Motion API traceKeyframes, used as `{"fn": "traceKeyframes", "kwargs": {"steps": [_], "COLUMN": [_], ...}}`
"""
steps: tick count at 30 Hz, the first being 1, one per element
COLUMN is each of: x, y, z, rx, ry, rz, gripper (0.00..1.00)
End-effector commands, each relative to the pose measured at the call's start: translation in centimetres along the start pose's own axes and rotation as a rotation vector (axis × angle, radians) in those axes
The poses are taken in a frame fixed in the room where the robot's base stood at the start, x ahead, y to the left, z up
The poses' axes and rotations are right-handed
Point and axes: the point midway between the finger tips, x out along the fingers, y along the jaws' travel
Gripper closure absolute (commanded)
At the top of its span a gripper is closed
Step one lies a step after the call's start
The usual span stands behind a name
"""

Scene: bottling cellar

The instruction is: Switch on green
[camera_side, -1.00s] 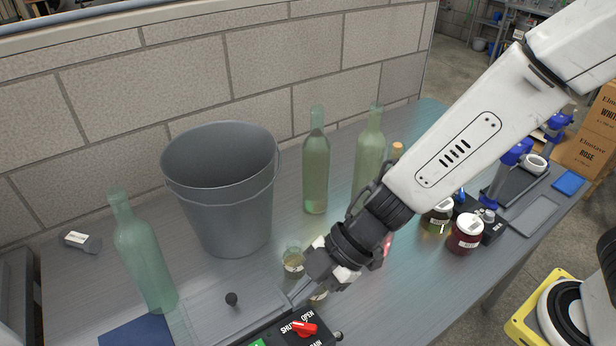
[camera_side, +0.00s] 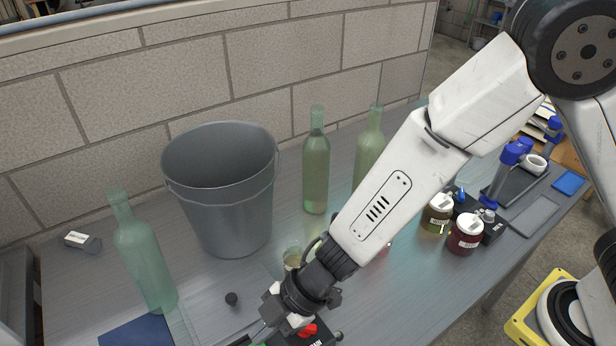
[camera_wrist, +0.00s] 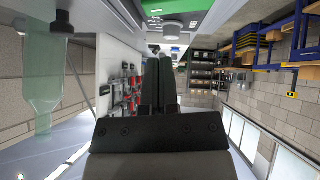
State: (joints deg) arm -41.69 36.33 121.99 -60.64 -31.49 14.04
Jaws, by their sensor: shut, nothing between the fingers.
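The dark control box (camera_side: 322,339) with a red knob (camera_side: 308,330) stands at the bottom edge of the side view, partly cut off and partly behind my gripper. A small piece of green (camera_side: 243,341) shows at the frame's bottom, beside my fingertips; I cannot tell whether it is lit. My gripper (camera_side: 262,333) is shut and empty, low over the box's left part. I cannot tell whether it touches anything. The wrist view shows the dark closed fingers (camera_wrist: 159,85) in the middle.
A grey bucket (camera_side: 222,195) stands behind my gripper. A green bottle (camera_side: 143,258) stands at left, with more bottles (camera_side: 316,165) behind. A small glass (camera_side: 291,257) is close to my wrist. Jars (camera_side: 466,234) stand at right.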

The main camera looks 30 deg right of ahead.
Motion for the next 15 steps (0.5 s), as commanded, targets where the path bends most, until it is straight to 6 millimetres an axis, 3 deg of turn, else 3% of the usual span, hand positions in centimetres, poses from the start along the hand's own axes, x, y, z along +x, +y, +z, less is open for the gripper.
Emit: {"fn": "traceKeyframes", "kwargs": {"steps": [6,15], "x": [1.5,2.4], "y": [0.0,0.0], "z": [1.7,2.7], "rx": [0.003,0.002], "ry": [-0.002,-0.001], "rz": [0.0,0.0], "gripper": [1.0,1.0]}}
